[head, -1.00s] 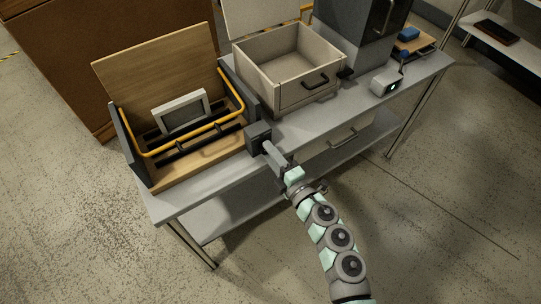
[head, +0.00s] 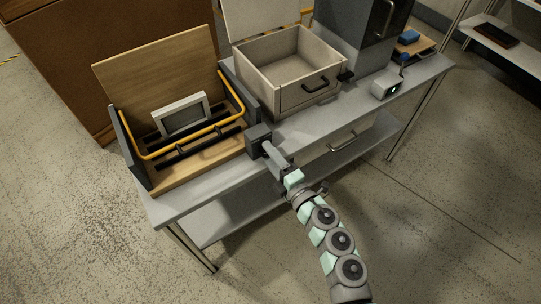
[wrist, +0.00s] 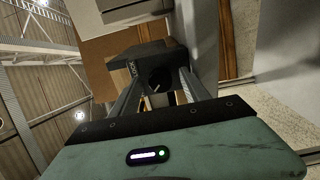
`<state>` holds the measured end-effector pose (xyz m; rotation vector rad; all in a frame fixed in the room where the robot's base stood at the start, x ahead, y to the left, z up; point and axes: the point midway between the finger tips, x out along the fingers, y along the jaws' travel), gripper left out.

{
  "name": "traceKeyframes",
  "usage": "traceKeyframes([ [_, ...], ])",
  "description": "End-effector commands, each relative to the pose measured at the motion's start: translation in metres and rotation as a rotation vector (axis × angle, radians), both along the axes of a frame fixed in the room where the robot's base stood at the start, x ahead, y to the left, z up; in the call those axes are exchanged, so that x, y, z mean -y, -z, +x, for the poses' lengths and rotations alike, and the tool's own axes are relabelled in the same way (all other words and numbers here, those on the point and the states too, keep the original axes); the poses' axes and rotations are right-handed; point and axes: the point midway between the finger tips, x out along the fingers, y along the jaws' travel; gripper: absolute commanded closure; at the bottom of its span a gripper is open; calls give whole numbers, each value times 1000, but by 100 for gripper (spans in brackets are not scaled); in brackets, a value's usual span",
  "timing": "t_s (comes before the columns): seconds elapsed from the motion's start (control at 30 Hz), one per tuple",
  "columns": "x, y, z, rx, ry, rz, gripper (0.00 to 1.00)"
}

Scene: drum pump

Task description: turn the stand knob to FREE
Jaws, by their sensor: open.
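The stand (head: 185,172) is a wooden tray with a tall back board, dark side plates and a yellow bar, with a light-framed panel (head: 181,115) in it. A dark box (head: 256,136) sits at its right front corner. In the wrist view the box (wrist: 134,58) carries a round black knob (wrist: 158,79) with a white pointer mark. White lettering to its left looks like LOCK. My gripper (head: 268,150) is open in front of the box. In the wrist view its fingers (wrist: 160,88) stand on either side of the knob; whether they touch it I cannot tell.
A beige open drawer box (head: 310,92) stands right of the stand on the grey workbench (head: 205,196). A tall grey cabinet (head: 345,35) and a small white device (head: 386,86) are farther right. Floor in front of the bench is clear.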

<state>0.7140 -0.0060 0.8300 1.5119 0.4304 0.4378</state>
Motion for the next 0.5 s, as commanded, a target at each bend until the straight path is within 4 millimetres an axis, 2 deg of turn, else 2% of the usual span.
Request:
traceKeyframes([
  [0.27, 4, 0, -6, -1, 1, 0, 46],
  [0.5, 28, 0, -40, -5, 6, 0, 46],
])
